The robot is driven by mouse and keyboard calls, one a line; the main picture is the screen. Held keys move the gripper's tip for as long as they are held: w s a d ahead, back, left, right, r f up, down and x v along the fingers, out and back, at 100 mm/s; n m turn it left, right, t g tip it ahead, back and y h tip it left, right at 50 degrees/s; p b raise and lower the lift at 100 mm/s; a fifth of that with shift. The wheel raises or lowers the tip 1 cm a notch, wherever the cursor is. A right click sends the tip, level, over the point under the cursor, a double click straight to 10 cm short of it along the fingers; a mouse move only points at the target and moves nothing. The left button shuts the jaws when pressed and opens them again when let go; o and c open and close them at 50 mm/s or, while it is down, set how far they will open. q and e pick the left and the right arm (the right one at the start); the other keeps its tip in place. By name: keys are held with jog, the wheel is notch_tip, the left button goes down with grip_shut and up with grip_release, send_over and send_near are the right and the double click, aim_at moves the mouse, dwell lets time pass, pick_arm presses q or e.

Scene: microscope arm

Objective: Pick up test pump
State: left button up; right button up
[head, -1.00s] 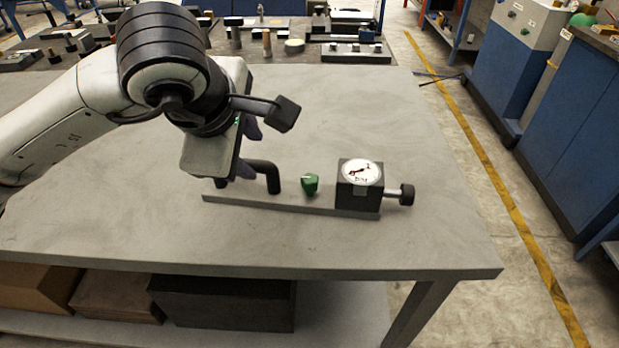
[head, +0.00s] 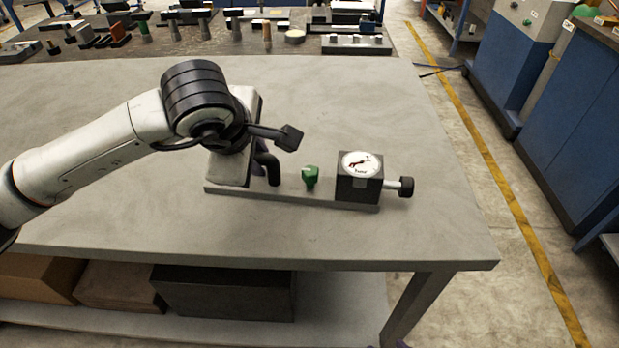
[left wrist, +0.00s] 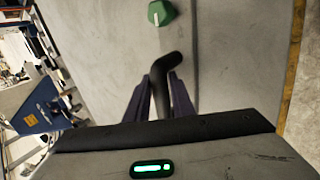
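The test pump lies on the near part of the grey table. It has a long grey base plate (head: 300,197), a bent black handle (head: 272,176) at its left end, a green knob (head: 310,177), and a dark block with a round white gauge (head: 361,164) and a black knob on its right side. My left gripper (left wrist: 161,78) is at the handle; in the left wrist view its purple fingers lie close on both sides of the handle, with no clear gap.
The grey table (head: 130,225) is bare around the pump, with its front edge close by. Several tools and blocks stand on a dark mat (head: 215,46) at the back. Boxes (head: 222,292) sit on the shelf below. Blue cabinets stand at the right.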

pick_arm(q)
grip_shut()
jog(key=shift+r, duration=0.2)
notch_tip(320, 180, up, 10)
dwell(0.4)
jog(key=shift+f, duration=0.1)
